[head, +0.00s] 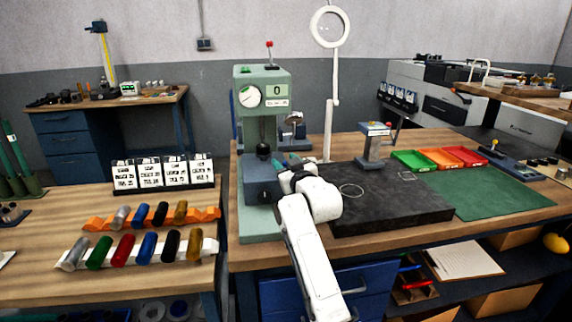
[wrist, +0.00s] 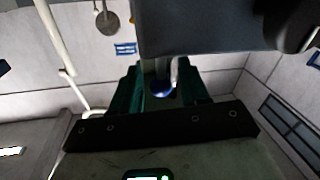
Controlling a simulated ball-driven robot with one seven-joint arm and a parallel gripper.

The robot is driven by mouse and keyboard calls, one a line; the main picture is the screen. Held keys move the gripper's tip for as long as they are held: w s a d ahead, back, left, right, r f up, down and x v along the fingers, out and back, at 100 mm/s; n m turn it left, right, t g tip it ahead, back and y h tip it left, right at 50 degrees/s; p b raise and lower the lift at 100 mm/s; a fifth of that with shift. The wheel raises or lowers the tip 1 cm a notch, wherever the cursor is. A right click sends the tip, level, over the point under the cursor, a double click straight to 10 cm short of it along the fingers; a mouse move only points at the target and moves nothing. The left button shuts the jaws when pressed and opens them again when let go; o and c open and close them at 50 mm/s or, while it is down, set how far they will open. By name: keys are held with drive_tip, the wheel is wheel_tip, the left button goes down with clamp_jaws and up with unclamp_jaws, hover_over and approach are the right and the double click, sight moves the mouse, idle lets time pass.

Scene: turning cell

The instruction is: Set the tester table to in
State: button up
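The green tester (head: 262,85) stands on the bench left of centre, with a round dial and a small display reading 0. Its dark blue-grey table block (head: 256,180) sits low at the front, with a black knob (head: 264,196) on its face. I cannot tell from these views whether the table is in or out. My gripper (head: 286,162) is close to the right side of this block; contact cannot be told. In the wrist view my green fingers (wrist: 160,92) stand apart, with a blue-tipped rod (wrist: 162,88) visible between or beyond them. A dark grey body (wrist: 220,25) fills the top.
A black slab (head: 390,205) lies right of the tester, with a small grey stand (head: 375,145) behind it. A white magnifier lamp (head: 330,28) rises behind. Green, orange and red trays (head: 440,158) are farther right. Coloured cylinders in racks (head: 140,250) are on the left bench.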

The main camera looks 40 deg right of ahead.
drive_tip(key=v, duration=1)
drive_tip(key=shift+s+a+b, duration=0.15)
drive_tip(key=shift+s+b, duration=0.2)
drive_tip(key=shift+s, duration=0.05)
